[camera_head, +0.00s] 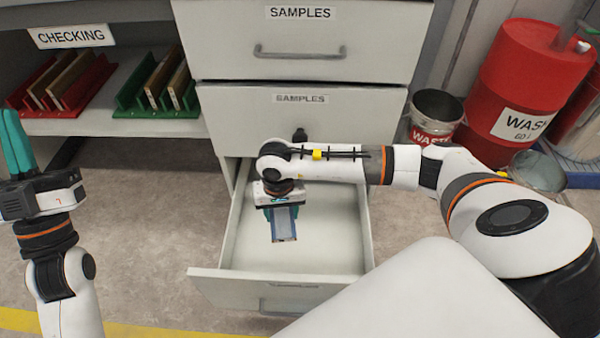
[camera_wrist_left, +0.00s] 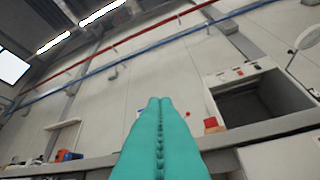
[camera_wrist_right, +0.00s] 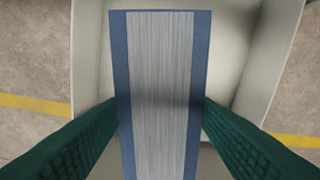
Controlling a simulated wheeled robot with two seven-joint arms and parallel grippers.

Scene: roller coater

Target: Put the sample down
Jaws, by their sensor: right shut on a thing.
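The sample is a flat panel with a grey brushed face and blue edges. In the head view the sample (camera_head: 284,226) hangs below my right gripper (camera_head: 283,211), inside the open bottom drawer (camera_head: 232,262). In the right wrist view the sample (camera_wrist_right: 162,80) runs lengthwise between the two green fingers of my right gripper (camera_wrist_right: 160,115), which is shut on it. Whether the panel's lower end touches the drawer floor cannot be told. My left gripper (camera_head: 18,143) is raised at the far left, its teal fingers together and empty; they also show in the left wrist view (camera_wrist_left: 160,130).
Two closed drawers labelled SAMPLES (camera_head: 300,50) are above the open one. Red (camera_head: 92,85) and green (camera_head: 130,95) racks with panels stand on the CHECKING shelf at left. A waste bin (camera_head: 435,115) and red drum (camera_head: 520,85) stand right. The drawer looks otherwise empty.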

